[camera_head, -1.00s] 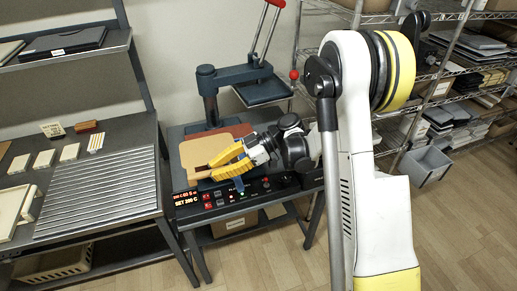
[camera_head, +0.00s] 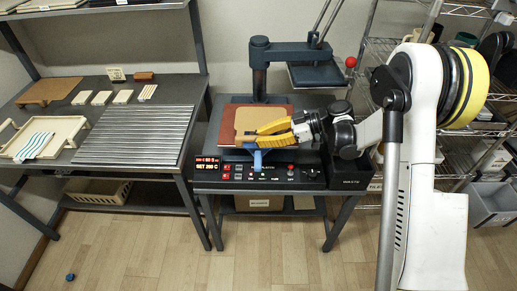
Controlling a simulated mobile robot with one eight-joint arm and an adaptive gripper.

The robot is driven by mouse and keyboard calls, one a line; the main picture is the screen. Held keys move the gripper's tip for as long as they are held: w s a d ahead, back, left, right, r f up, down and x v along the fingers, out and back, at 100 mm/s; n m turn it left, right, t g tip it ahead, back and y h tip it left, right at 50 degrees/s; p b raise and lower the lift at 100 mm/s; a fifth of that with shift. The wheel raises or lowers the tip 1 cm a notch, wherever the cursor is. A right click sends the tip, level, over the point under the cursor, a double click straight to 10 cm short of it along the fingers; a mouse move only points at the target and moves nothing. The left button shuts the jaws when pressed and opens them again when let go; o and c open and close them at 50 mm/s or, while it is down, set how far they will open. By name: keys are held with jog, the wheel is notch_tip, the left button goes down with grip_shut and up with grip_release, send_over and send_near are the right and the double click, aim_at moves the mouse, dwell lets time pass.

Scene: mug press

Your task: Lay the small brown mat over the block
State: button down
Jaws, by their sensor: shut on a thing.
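The small brown mat (camera_head: 249,118), tan and flat with rounded corners, lies over the flat lower part of the press in the head view. A darker red-brown sheet (camera_head: 226,131) shows around it. My gripper (camera_head: 262,135), with yellow fingers, comes in from the right and is shut at the mat's front right edge. The fingers hide that edge. A blue piece (camera_head: 257,160) hangs below them at the front of the press. The block cannot be told apart clearly; whatever lies under the mat is hidden.
The press's upper plate (camera_head: 319,75) is swung to the right, clear of the mat. A control panel (camera_head: 265,173) runs along the front. The left table holds a ribbed metal panel (camera_head: 135,135), several pale tiles, a tray (camera_head: 75,127) and a brown board (camera_head: 51,91).

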aim_at(258, 152)
jog(key=shift+w+a+f, duration=0.6)
jog(key=shift+w, duration=0.2)
jog(key=shift+f+b, duration=1.15)
jog(key=shift+f, duration=0.8)
jog(key=shift+f, duration=0.15)
jog(key=c, duration=1.4)
grip_release()
jog(key=shift+c, duration=0.2)
